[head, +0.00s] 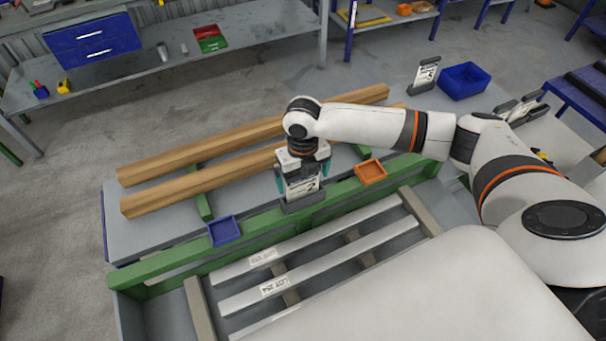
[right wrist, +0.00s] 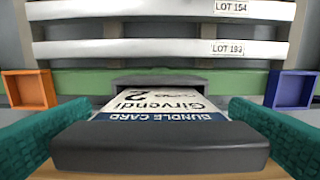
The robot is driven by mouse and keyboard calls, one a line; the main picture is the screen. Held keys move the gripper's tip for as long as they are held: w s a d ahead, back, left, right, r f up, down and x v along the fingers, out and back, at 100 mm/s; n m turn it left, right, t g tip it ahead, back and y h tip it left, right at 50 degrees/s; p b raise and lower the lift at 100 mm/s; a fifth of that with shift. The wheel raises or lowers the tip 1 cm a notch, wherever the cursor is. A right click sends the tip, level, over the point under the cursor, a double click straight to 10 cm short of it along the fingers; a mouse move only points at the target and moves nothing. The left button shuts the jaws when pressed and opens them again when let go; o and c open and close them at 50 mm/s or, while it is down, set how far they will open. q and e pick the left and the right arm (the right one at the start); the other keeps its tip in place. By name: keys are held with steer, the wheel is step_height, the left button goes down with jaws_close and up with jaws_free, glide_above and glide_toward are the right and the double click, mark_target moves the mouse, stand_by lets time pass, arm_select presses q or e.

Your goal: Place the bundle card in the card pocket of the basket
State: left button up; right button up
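The bundle card (head: 301,186), white with black print and a blue header band, hangs upright from my right gripper (head: 302,178). In the right wrist view the card (right wrist: 160,103) sits between the teal fingers, behind a dark bar at its top end. The fingers appear closed on that end. The dark grey card pocket (head: 304,203) is on the green rail side, directly below the card. The card's lower edge is at the pocket's mouth; how deep it sits inside cannot be told. My left gripper is not in view.
An orange tray (head: 370,172) and a blue tray (head: 224,231) flank the pocket on the green rail (head: 175,282). Wooden beams (head: 215,178) lie behind it. Labelled metal bars (head: 330,270) lie in front. Another card (head: 425,73) stands by a blue bin (head: 463,80) at the back right.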

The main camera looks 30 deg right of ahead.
step_height(320, 180, up, 11)
steer(key=shift+b, duration=1.15)
steer(key=shift+r, duration=0.65)
